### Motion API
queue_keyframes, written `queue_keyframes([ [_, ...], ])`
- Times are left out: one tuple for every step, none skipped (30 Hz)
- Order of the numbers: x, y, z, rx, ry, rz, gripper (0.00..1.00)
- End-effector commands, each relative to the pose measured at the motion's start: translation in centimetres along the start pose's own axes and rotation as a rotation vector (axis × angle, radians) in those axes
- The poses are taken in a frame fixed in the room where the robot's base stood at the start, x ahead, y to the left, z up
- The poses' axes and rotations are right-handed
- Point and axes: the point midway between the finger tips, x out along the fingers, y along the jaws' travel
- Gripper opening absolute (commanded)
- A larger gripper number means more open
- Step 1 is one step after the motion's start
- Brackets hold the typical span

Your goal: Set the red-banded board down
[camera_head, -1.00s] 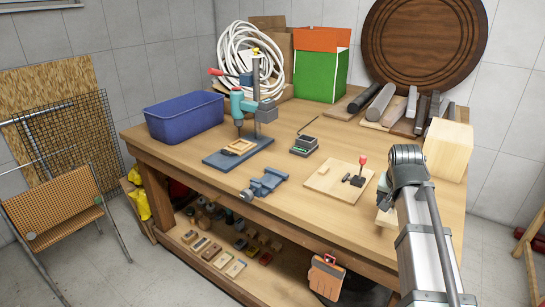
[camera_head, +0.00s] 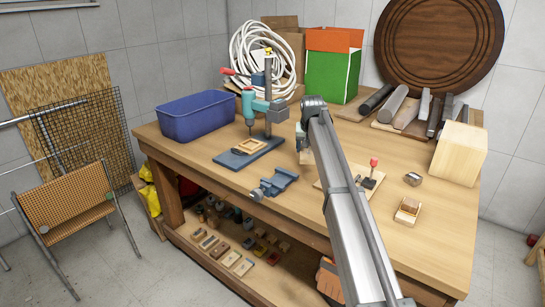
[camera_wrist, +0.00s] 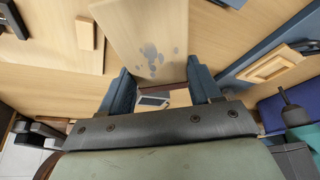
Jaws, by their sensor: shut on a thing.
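The wooden board (camera_wrist: 150,40) shows in the wrist view as a pale plank with blue-grey stains and a dark reddish strip at its near edge. My gripper (camera_wrist: 162,90) is shut on it, with a blue finger on either side. In the head view my arm covers most of the gripper, and only a small pale part of the board (camera_head: 304,157) shows beside it. The held board is over the workbench (camera_head: 440,235), between the drill press and the lever board. I cannot tell whether it touches the bench top.
A drill press (camera_head: 249,105) with a wooden frame on its base and a vise (camera_head: 274,183) stand left of my arm. The lever board (camera_head: 373,182), two small blocks (camera_head: 413,179) (camera_head: 407,211) and a large wooden block (camera_head: 459,152) are to the right. Bare bench lies among them.

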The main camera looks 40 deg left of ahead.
Motion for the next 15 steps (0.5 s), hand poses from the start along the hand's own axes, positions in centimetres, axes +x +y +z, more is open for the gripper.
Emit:
queue_keyframes([
  [0.2, -0.4, -1.9, -0.022, 0.000, -0.010, 0.32],
  [0.3, -0.6, -2.5, -0.037, 0.000, -0.016, 0.32],
  [0.4, -0.8, -3.0, -0.058, 0.001, -0.025, 0.32],
  [0.4, -0.9, -3.4, -0.077, 0.001, -0.032, 0.32],
  [0.4, -1.1, -3.7, -0.099, 0.001, -0.042, 0.32],
  [0.4, -1.1, -3.6, -0.126, 0.001, -0.053, 0.32],
  [0.3, -1.2, -3.5, -0.142, 0.001, -0.060, 0.32],
  [0.3, -1.2, -3.6, -0.158, 0.001, -0.066, 0.32],
  [0.3, -1.2, -3.6, -0.172, 0.001, -0.073, 0.32],
  [0.3, -1.2, -3.6, -0.183, 0.001, -0.077, 0.32],
  [0.4, -1.2, -3.5, -0.190, 0.001, -0.080, 0.32],
  [0.5, -1.2, -3.5, -0.198, 0.000, -0.082, 0.32],
  [0.6, -1.2, -3.4, -0.202, 0.000, -0.084, 0.32],
  [0.8, -1.2, -3.3, -0.205, 0.000, -0.085, 0.32],
  [1.1, -1.2, -3.1, -0.207, 0.000, -0.085, 0.32],
])
